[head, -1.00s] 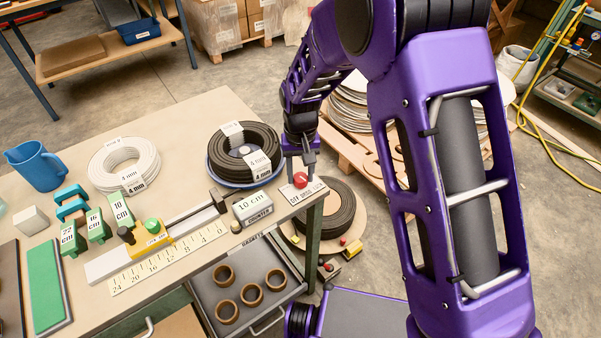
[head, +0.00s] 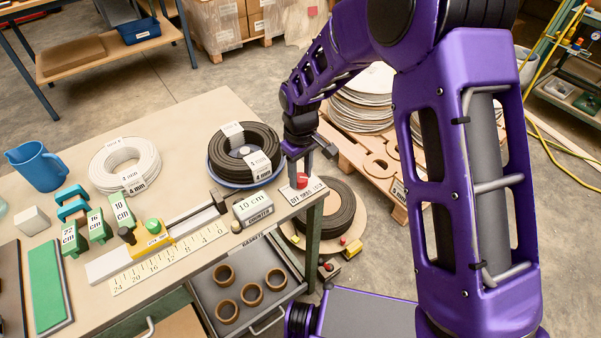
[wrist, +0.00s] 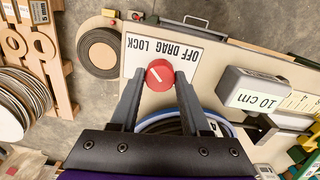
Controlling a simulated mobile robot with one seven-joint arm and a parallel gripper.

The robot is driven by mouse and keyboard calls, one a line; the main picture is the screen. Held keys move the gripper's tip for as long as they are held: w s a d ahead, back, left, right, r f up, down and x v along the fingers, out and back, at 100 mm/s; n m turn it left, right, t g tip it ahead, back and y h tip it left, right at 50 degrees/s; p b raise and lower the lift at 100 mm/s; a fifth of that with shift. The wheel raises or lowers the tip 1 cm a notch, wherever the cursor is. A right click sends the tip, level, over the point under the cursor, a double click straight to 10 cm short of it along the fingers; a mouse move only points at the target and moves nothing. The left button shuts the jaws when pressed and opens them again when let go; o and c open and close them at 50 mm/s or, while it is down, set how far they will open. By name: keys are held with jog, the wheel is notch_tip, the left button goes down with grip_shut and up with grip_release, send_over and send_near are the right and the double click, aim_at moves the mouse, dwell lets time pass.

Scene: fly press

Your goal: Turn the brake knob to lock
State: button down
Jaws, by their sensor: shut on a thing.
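In the head view my gripper (head: 300,172) partly covers the knob. The lettered plate also shows in the wrist view (wrist: 187,60), partly covered by knob and fingers.
A dark cable coil (head: 262,145) on a blue dish lies close behind my gripper. An open drawer (head: 205,290) with brown rings is below. A pallet (head: 368,165) stands beyond the corner.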

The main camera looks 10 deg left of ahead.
aim_at(300, 177)
dwell(0.4)
jog(key=shift+c, duration=1.9)
grip_release()
notch_tip(300, 177, up, 18)
jog(key=p, duration=0.2)
jog(key=shift+f, duration=0.2)
